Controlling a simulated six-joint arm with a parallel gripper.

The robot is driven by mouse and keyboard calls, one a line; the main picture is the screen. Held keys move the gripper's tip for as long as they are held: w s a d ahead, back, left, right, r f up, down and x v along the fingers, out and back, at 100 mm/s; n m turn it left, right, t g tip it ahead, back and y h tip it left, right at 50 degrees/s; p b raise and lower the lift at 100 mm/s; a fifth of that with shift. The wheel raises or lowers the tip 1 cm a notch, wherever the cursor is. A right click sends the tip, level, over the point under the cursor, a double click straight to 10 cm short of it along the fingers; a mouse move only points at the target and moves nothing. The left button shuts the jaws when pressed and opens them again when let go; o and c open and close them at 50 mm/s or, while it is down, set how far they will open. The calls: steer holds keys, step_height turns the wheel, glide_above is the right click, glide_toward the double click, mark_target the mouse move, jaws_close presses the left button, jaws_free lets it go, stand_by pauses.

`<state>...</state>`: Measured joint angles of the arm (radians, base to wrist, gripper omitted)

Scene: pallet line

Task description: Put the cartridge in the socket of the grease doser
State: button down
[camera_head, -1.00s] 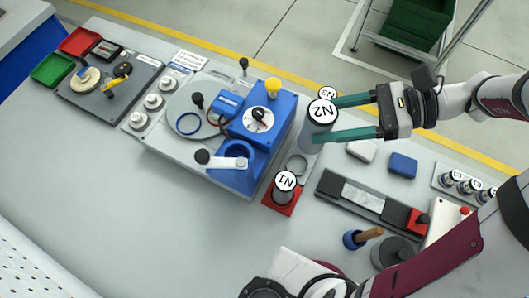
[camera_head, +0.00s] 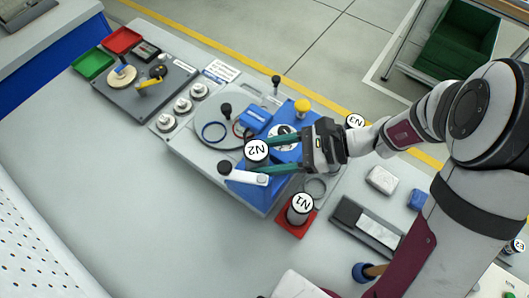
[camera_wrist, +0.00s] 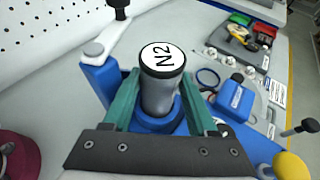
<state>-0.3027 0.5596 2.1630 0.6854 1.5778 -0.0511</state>
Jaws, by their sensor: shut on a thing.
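My gripper (camera_head: 266,157) is shut on the N2 cartridge (camera_head: 256,151), a grey cylinder with a white-labelled dark cap. It holds the cartridge upright at the blue socket part of the grease doser (camera_head: 243,191). In the wrist view, the cartridge (camera_wrist: 160,88) stands between the green fingers, and the blue socket ring (camera_wrist: 165,123) shows around its lower end. I cannot tell whether that end is inside the socket or just above it. The white lever arm (camera_head: 247,177) with a black knob lies beside the cartridge. The fingers and cartridge hide most of the socket mouth.
The N1 cartridge (camera_head: 299,208) stands on a red pad, and the N3 cartridge (camera_head: 355,121) is behind my wrist. A yellow knob (camera_head: 302,106) and a black-knobbed post (camera_head: 276,84) rise near the gripper. The table's left front is clear.

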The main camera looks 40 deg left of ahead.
steer(key=shift+c, duration=2.3)
jaws_free()
steer(key=shift+f, duration=0.1)
steer(key=shift+w+d+r, duration=0.1)
steer(key=shift+r, duration=0.15)
steer(key=v, duration=1.2)
steer(key=s+d+n+t+h, duration=0.5)
steer(key=s+d+t+h, duration=0.2)
steer(key=s+d, duration=0.6)
steer(key=shift+d+n+h, duration=0.3)
steer(key=shift+d+h, duration=0.35)
steer(key=shift+h, duration=0.55)
